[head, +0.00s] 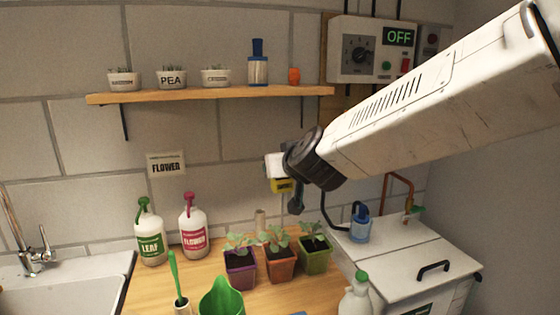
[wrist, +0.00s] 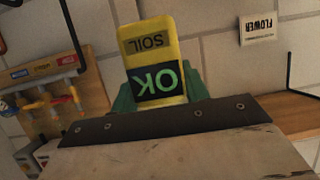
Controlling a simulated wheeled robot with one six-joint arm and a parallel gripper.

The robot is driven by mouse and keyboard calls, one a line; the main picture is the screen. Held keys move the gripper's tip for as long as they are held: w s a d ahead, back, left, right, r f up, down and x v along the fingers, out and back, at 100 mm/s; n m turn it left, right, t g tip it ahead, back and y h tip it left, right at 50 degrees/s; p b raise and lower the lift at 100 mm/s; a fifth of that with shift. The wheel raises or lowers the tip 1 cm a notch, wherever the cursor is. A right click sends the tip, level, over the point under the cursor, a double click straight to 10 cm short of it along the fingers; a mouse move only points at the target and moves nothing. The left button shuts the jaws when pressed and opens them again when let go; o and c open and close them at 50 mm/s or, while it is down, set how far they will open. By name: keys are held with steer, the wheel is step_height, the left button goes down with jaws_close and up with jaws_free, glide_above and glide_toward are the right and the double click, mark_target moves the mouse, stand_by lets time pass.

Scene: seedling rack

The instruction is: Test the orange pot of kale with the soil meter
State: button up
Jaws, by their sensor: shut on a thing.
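My gripper (wrist: 160,92) is shut on the yellow soil meter (wrist: 150,52), with a green finger on each side of it. In the wrist view the meter appears upside down, and its screen shows "OK" in green. In the head view the meter (head: 283,186) hangs under my gripper (head: 275,168), in the air above the pots. The orange pot (head: 280,270) holds a leafy seedling and stands on the wooden counter between a purple pot (head: 240,276) and a green pot (head: 315,262), each with a seedling.
LEAF (head: 150,245) and FLOWER (head: 193,238) bottles stand left of the pots. A green jug (head: 222,297) and a spray bottle (head: 356,297) are in front. A wall shelf (head: 210,94) runs above. A white lidded box (head: 400,262) is at the right.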

step_height(320, 180, down, 8)
steer(key=shift+a, duration=0.2)
stand_by(0.3)
steer(key=shift+s+f, duration=0.1)
steer(key=shift+f, duration=1.1)
stand_by(0.5)
stand_by(0.8)
steer(key=shift+r, duration=5.55)
steer(key=f+v, duration=0.1)
steer(key=v, duration=1)
steer(key=shift+s, duration=0.45)
